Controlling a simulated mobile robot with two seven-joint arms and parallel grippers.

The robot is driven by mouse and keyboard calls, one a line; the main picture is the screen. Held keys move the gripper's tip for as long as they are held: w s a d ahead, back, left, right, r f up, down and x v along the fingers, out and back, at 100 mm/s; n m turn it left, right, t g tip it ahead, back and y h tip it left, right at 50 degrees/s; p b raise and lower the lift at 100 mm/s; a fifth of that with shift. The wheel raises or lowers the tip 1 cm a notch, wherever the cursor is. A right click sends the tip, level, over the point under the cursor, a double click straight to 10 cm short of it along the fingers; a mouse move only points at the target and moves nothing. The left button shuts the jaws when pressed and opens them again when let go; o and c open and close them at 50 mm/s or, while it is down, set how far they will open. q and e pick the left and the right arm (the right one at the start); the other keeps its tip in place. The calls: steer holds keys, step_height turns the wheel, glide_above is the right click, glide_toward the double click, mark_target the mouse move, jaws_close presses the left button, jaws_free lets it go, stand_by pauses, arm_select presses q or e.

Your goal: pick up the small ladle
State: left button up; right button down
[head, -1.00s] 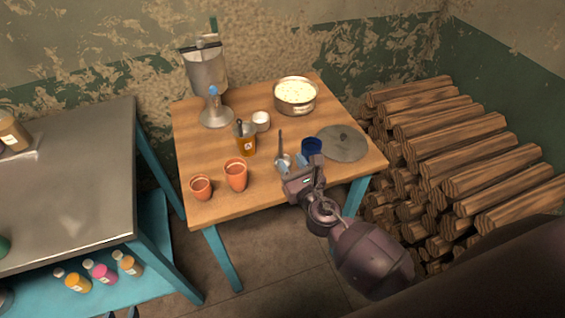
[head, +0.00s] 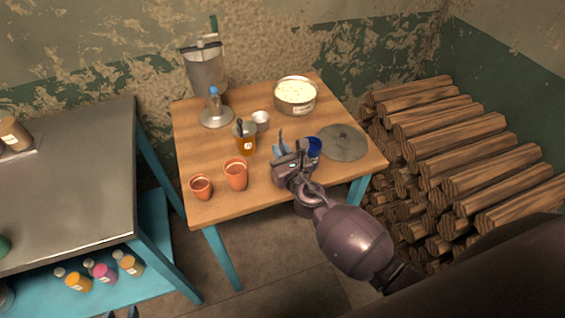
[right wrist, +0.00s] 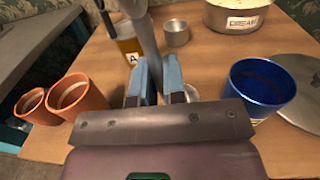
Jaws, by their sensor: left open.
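The small ladle is grey metal. Its handle (head: 281,135) shows just past my right gripper (head: 284,152), which is over the front right of the wooden table. In the right wrist view the handle (right wrist: 146,35) runs down between the two blue fingertips of my right gripper (right wrist: 160,72). The fingers stand close on both sides of it; whether they press on it I cannot tell. The lower end of the ladle is mostly hidden by the gripper. My left gripper (head: 121,313) shows only as fingertips at the bottom edge, apart and empty.
A blue cup (head: 315,149) stands close right of my right gripper, and a flat round lid (head: 343,142) lies beyond it. Two clay cups (head: 236,174) (head: 201,187), an amber jar (head: 246,146), a small metal cup (head: 261,120) and a pot (head: 296,106) stand on the table (head: 257,193).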

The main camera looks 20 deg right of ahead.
mark_target(280, 128)
steer(key=shift+r, duration=0.1)
step_height(280, 128, up, 9)
steer(key=p, duration=0.6)
step_height(280, 128, up, 11)
steer(key=p, duration=0.1)
stand_by(0.3)
stand_by(0.4)
